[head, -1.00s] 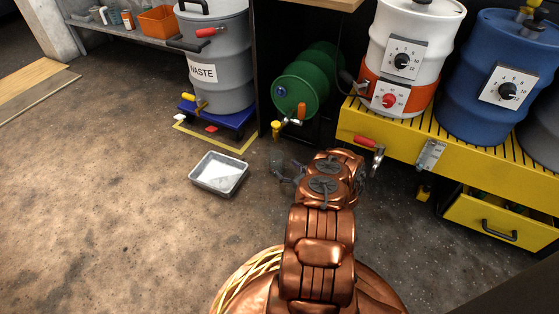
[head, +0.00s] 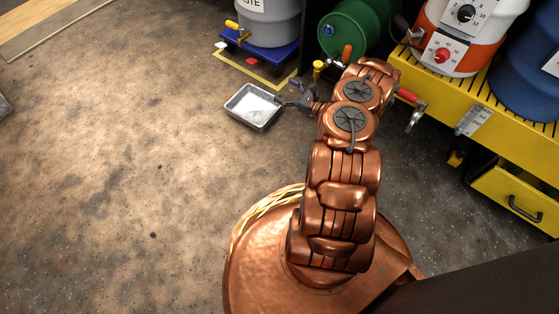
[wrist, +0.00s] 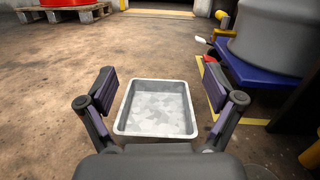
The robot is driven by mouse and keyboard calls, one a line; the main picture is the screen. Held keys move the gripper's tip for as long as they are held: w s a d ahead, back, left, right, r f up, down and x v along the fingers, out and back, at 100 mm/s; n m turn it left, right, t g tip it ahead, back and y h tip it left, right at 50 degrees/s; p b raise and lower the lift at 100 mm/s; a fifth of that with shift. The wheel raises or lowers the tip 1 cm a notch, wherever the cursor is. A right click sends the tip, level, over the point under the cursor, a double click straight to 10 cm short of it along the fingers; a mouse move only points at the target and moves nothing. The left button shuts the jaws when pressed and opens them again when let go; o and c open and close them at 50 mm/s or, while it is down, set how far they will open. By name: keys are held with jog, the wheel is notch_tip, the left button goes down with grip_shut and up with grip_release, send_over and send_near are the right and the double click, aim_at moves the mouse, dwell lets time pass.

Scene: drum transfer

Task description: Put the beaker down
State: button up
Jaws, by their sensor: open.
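In the wrist view the spread fingers of my gripper (wrist: 159,72) frame the same tray (wrist: 155,134), which lies ahead and below. The tray's bottom looks pale and mottled, and no object stands in it. I cannot tell whether a finger touches the rim.
A grey waste drum (head: 268,22) stands on a blue base (head: 262,47) behind yellow floor tape. A green drum (head: 352,27) lies on its side behind my arm. A yellow bench (head: 440,95) with an open drawer (head: 515,195) is at right.

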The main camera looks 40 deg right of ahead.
jog(key=w+a+r+n+g+y, duration=0.1)
jog(key=a+r+n+g+y, duration=0.35)
jog(key=a+r, duration=0.4)
jog(key=w+a+r+n+g+y, duration=0.1)
jog(key=a+r+n+g+y, duration=0.35)
jog(key=a, duration=0.65)
jog(key=s+a+r+n+g, duration=0.4)
jog(key=s+a+r, duration=0.1)
jog(key=a, duration=0.2)
jog(key=s+a+r+n+g, duration=0.3)
jog(key=s+a+r+n, duration=0.15)
jog(key=a, duration=0.25)
jog(key=s+a+r+n+g+h, duration=0.2)
jog(key=s+a+n+g+h, duration=0.15)
jog(key=s, duration=0.55)
jog(key=s+a+r+n+g+h, duration=0.2)
jog(key=s+r+n+g+h, duration=0.15)
jog(key=s, duration=0.45)
jog(key=s+d+r+n+t+h, duration=0.1)
jog(key=s+d+n+t+h, duration=0.1)
jog(key=s+d+n+h, duration=0.4)
jog(key=shift+s+d+t+h, duration=0.3)
jog(key=shift+s+d+h, duration=1.4)
jog(key=shift+s, duration=1.85)
jog(key=shift+d+r, duration=0.1)
jog(key=shift+r, duration=0.1)
